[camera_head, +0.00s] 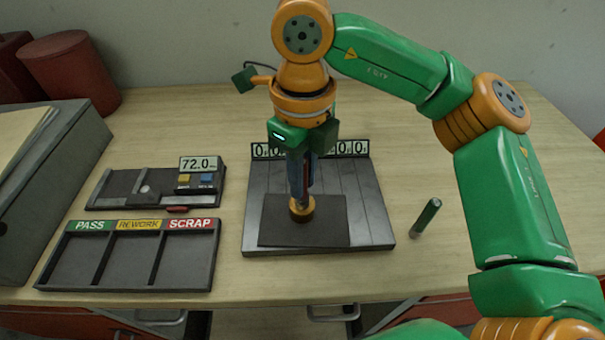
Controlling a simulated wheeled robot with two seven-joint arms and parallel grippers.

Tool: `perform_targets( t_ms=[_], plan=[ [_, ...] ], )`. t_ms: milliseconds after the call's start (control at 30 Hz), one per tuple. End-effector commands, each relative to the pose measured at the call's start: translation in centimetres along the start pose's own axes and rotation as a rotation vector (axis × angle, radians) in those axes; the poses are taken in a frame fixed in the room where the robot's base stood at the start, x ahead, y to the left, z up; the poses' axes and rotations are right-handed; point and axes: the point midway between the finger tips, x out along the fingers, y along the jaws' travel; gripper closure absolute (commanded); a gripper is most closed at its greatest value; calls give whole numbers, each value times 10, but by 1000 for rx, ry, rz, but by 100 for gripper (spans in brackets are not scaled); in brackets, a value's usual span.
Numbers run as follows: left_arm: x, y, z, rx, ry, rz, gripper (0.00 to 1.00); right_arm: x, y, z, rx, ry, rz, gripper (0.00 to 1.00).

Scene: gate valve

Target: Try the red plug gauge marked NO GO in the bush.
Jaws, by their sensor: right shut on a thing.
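The brass-coloured bush (302,209) sits on a dark pad in the middle of the grey plate. My right gripper (301,190) points straight down just above the bush and is shut on the red plug gauge. Only a thin reddish strip of the gauge (306,180) shows between the fingers; its NO GO mark is hidden. I cannot tell whether its lower end is inside the bush or just over it. My left gripper is not in view.
A tray marked PASS, REWORK, SCRAP (130,287) and a measuring device reading 72.0 (200,163) lie to the left.

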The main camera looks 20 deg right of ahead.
Motion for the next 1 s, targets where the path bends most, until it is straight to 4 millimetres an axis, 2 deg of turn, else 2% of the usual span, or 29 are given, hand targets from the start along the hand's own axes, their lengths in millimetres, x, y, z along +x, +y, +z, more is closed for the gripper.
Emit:
perform_targets(
  t_ms=[1000],
  plan=[
    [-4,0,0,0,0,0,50,-5,0,0,0,0,0,100]
  ],
)
